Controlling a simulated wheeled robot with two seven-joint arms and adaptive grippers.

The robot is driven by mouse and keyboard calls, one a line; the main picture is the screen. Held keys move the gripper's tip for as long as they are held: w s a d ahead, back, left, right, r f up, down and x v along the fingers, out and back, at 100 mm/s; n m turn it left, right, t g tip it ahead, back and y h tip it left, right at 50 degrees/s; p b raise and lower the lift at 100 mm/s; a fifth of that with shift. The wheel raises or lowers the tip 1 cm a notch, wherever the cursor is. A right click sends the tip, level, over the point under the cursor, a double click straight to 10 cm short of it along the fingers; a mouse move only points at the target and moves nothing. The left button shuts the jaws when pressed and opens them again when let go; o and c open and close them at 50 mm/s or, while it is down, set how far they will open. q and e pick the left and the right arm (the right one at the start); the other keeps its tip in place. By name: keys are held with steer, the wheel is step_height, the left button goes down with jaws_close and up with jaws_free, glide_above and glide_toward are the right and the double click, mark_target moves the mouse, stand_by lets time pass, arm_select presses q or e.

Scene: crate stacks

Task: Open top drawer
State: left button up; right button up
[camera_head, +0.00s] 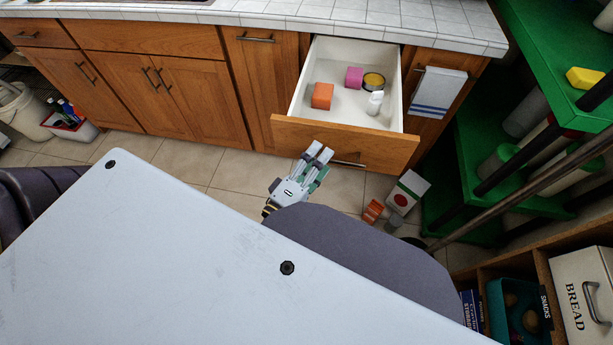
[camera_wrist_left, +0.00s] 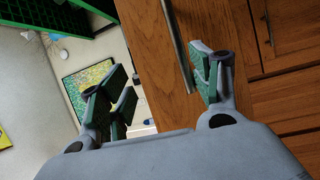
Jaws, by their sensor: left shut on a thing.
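The top drawer (camera_head: 294,131) is pulled out of the wooden cabinet and its white inside shows. Its bar handle (camera_head: 350,164) is on the front panel; it also shows in the left wrist view (camera_wrist_left: 178,45). My left gripper (camera_head: 320,153) is at the left part of the drawer front in the head view. The exact contact is unclear. My right gripper is not in view.
The drawer holds an orange block (camera_head: 322,95), a pink block (camera_head: 354,77), a yellow-topped tin (camera_head: 373,81) and a white bottle (camera_head: 375,103). A white-and-red box (camera_head: 405,192) stands on the floor at right. Green shelving (camera_head: 470,150) is close on the right.

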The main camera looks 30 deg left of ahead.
arm_select(q)
steer(key=shift+s+r, duration=0.45)
steer(key=shift+r, duration=0.05)
steer(key=shift+s, duration=0.45)
steer(key=shift+c, duration=1.3)
steer(key=shift+s+a+f, duration=0.1)
steer(key=shift+s+f, duration=0.15)
steer(key=shift+s, duration=0.65)
steer(key=shift+s+a+f, duration=0.1)
steer(key=shift+s+f, duration=0.1)
steer(key=shift+s, duration=0.65)
